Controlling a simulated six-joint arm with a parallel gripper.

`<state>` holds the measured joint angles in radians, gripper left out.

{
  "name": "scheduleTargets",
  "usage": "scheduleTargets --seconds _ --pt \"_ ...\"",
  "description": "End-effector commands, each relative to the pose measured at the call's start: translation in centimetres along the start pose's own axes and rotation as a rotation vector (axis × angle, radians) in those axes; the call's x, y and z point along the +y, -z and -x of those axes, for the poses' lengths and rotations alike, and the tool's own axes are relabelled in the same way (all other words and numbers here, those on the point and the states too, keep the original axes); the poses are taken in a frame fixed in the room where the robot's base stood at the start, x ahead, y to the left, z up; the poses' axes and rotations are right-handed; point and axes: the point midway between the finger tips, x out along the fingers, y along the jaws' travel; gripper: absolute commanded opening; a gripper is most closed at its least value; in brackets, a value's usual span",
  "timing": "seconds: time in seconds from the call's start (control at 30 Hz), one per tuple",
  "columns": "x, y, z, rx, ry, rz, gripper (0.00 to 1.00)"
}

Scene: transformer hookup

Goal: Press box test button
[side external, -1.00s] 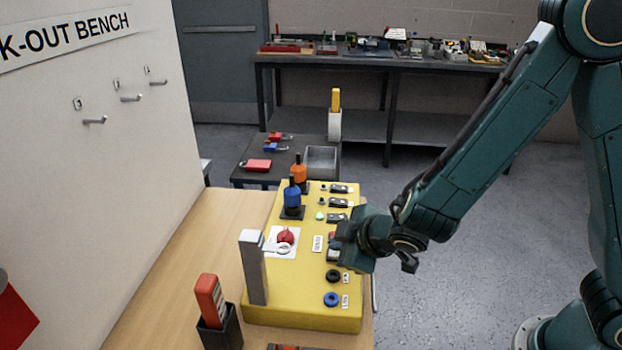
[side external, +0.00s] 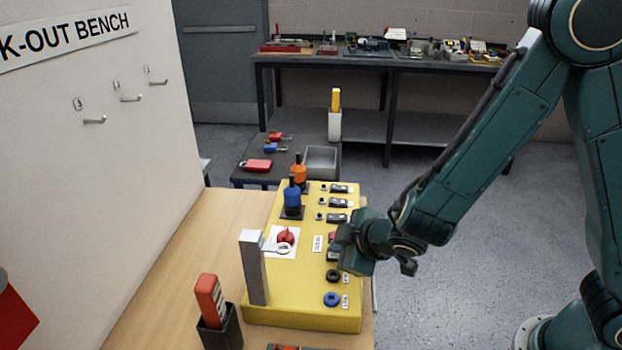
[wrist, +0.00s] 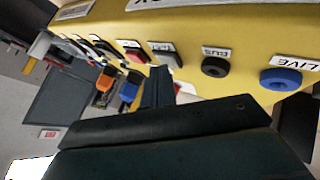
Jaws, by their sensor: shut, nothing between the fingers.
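The yellow box (side external: 300,310) stands on the wooden bench. Along its right side are a red button (side external: 333,237) and a dark grey button just below it; the red button also shows in the wrist view (wrist: 134,54), beside the grey one (wrist: 163,56). I cannot read which is the test button. My gripper (side external: 342,243) is shut and empty, low at the box's right edge by these buttons. In the wrist view its dark fingers (wrist: 157,88) point at the grey button; I cannot tell whether they touch it. The small indicator lamp (side external: 320,216) looks unlit.
A black socket (side external: 333,276) and a blue socket (side external: 331,299) lie close below my gripper. A red tester (side external: 209,299) sits at front left.

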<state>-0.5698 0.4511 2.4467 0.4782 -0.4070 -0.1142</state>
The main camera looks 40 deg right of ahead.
Motion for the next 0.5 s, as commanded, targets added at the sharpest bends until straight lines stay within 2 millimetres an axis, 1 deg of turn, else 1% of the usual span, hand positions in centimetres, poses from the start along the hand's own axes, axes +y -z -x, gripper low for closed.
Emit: scheduleTargets --seconds 0.27,0.5 --pt "0.03 -0.02 0.09 -0.003 0.001 0.000 0.00" --pt "0.48 0.46 0.69 -0.001 0.001 -0.001 0.00"
